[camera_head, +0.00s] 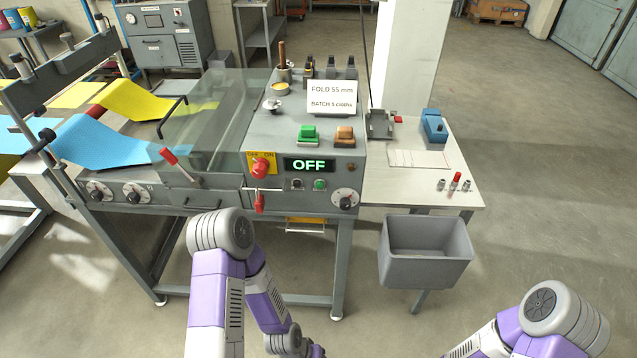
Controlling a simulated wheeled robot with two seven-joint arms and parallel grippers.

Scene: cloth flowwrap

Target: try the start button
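My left arm is folded at the bottom centre and my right arm is at the bottom right. Neither gripper shows; both lie outside the picture, and nothing touches the panel.
A black dial (345,200) is right of the green button. A green block (308,133), an orange block (344,135) and a sign (331,97) reading "FOLD 55 mm, BATCH 5 cloths" are on top. A side table (462,192) and grey bin (427,252) stand right. Blue cloth (105,145) enters from the left.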

